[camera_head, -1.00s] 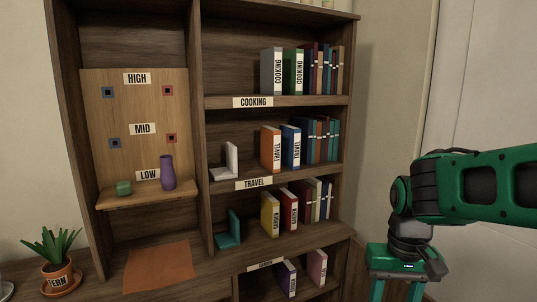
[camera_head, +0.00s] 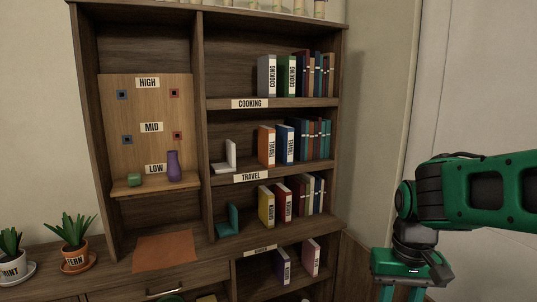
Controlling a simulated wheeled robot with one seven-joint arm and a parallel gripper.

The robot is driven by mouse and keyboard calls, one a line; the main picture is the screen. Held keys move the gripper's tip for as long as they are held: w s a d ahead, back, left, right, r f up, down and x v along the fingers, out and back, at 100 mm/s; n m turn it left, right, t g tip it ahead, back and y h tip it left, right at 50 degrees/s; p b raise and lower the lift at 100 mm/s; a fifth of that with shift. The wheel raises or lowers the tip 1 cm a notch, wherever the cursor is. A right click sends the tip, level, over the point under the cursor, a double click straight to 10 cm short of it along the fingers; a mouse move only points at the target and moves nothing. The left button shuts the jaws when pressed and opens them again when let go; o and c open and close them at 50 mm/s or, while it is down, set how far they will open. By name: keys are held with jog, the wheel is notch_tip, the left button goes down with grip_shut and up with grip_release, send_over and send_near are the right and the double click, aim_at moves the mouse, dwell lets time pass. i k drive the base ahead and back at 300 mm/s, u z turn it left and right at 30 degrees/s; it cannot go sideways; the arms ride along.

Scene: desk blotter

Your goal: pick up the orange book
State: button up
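The orange book (camera_head: 266,147) stands upright on the shelf labelled TRAVEL, with its spine reading TRAVEL facing out. A blue TRAVEL book (camera_head: 285,145) stands close on its right. To its left is a white bookend (camera_head: 231,157), with a gap between them. My gripper (camera_head: 402,292) hangs at the lower right, well away from the shelves and pointing down. Its two green fingers are spread apart, with nothing visible between them. The fingertips are cut off by the bottom edge.
A pegboard (camera_head: 148,106) with a purple vase (camera_head: 173,167) is at left. Potted plants (camera_head: 74,243) stand on the counter. An orange mat (camera_head: 165,252) lies there.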

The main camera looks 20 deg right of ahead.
aim_at(266, 135)
jog(key=k, duration=0.95)
jog(key=u, duration=0.2)
jog(key=i, duration=2)
jog(key=z, duration=0.75)
